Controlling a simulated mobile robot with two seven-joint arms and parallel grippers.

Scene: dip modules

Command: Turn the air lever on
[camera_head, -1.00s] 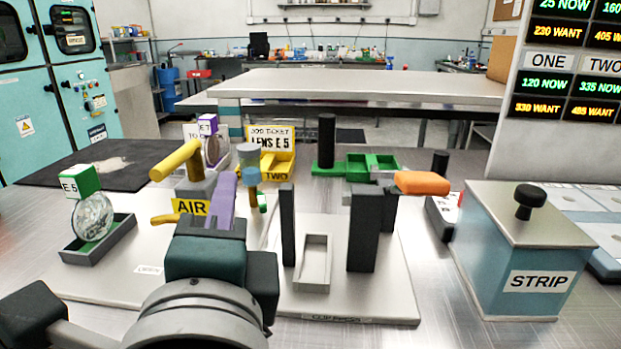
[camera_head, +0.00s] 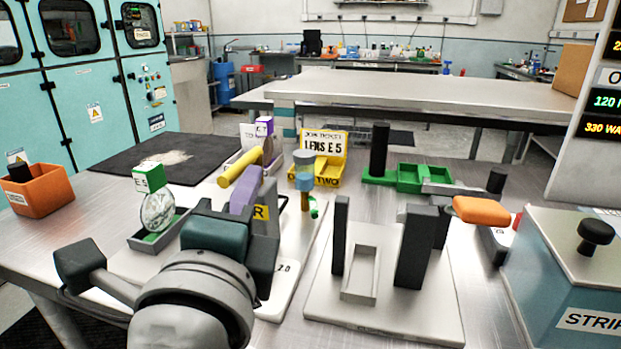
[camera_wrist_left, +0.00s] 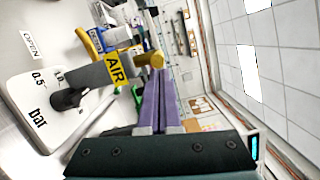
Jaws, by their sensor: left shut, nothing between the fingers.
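The grey air fitting with a yellow AIR label (camera_wrist_left: 116,68) stands on the pale board. A thick yellow cylinder (camera_head: 240,168) sticks out at its top, and a yellow curved handle (camera_wrist_left: 88,40) shows beside the block in the left wrist view. I cannot tell from its pose whether the air is on. In the head view, my arm hides the lower handle and part of the label (camera_head: 261,213). My left gripper (camera_head: 246,195) has purple fingers, shut and empty, close beside the fitting; contact is unclear. They also show in the left wrist view (camera_wrist_left: 163,85).
A round lens (camera_head: 158,211) with a green E 5 tag stands in a grey tray left of my gripper. A blue-topped post (camera_head: 304,170) stands right of it. Dark uprights (camera_head: 414,245) and the STRIP box (camera_head: 560,265) are further right. An orange bin (camera_head: 40,190) is far left.

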